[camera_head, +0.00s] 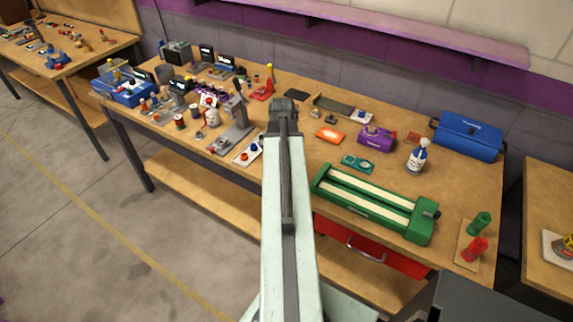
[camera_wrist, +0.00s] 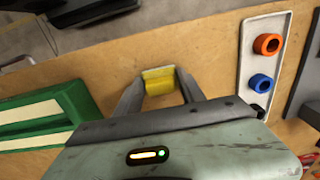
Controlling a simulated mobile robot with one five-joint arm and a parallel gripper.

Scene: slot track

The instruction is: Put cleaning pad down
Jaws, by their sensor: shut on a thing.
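The cleaning pad (camera_wrist: 158,80), a small yellow block, is between the two fingers of my gripper (camera_wrist: 159,92) in the wrist view. My gripper is shut on it, over bare wood of the workbench (camera_wrist: 205,45). I cannot tell whether the pad touches the bench top. In the head view my arm covers the pad and the fingers.
The green track unit (camera_head: 375,205) lies right of my arm, also at left in the wrist view (camera_wrist: 85,105). A white tray (camera_wrist: 246,55) with an orange and a blue ring is to the right there. A spray bottle (camera_head: 417,158) and blue toolbox (camera_head: 466,137) stand farther right.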

